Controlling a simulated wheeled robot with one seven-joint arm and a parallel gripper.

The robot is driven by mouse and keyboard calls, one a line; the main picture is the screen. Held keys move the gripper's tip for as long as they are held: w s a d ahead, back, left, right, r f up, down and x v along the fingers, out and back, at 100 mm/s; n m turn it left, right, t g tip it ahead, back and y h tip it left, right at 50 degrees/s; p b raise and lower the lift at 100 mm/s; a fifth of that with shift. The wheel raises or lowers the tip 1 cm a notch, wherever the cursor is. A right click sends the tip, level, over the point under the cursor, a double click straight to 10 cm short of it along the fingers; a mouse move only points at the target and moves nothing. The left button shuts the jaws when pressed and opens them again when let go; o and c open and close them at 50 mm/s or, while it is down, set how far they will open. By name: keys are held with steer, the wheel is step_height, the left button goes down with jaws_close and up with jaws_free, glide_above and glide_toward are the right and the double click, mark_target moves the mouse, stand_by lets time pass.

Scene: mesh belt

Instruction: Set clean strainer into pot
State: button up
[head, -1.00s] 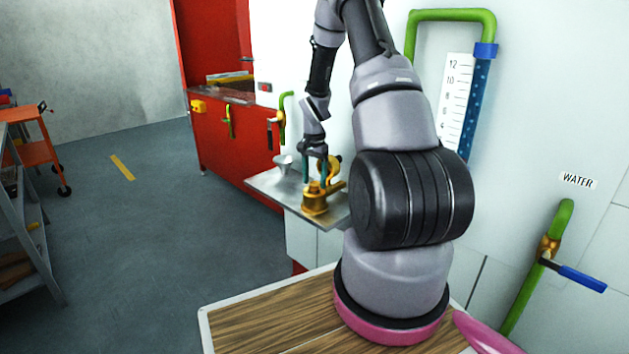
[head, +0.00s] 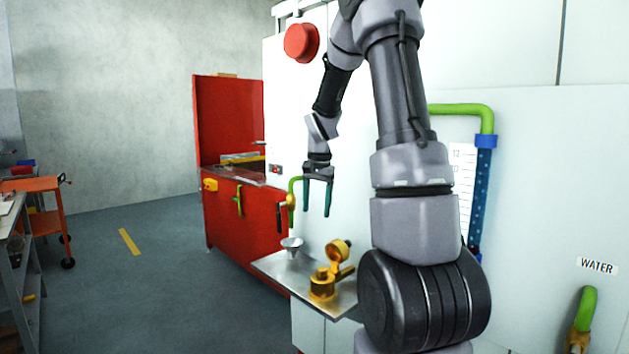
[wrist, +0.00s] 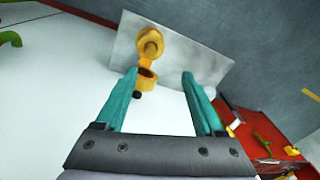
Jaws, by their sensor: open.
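A brass-coloured pot (head: 322,288) stands on a metal shelf (head: 281,267), with its hinged lid (head: 338,252) tilted up. The pot also shows in the wrist view (wrist: 150,43), beyond my fingertips. A small silver cone-shaped cup (head: 292,245), which looks like the strainer, stands on the shelf left of the pot. My gripper (head: 317,213) is open and empty, pointing down, well above the shelf and apart from pot and cup. It also shows in the wrist view (wrist: 163,78).
A white panel wall (head: 420,290) stands behind the shelf. A green pipe with a brass valve (head: 291,200) hangs left of my gripper. A red cabinet (head: 225,205) stands farther left and an orange cart (head: 45,195) at far left. The air around my gripper is clear.

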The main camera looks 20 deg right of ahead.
steer(key=s+a+r+n+t, duration=0.2)
steer(key=s+a+r, duration=0.2)
steer(key=s, duration=0.4)
steer(key=s+a+r+n+t+y, duration=0.1)
steer(key=s+a+r+n+t, duration=0.1)
steer(key=s+a+r, duration=0.2)
steer(key=s+a+r+n+t+y, duration=0.1)
steer(key=s+a+r+n, duration=0.1)
steer(key=s+r, duration=0.6)
steer(key=s+a, duration=0.1)
steer(key=s, duration=0.3)
steer(key=shift+a+r+t, duration=0.3)
steer(key=shift+a+t, duration=0.1)
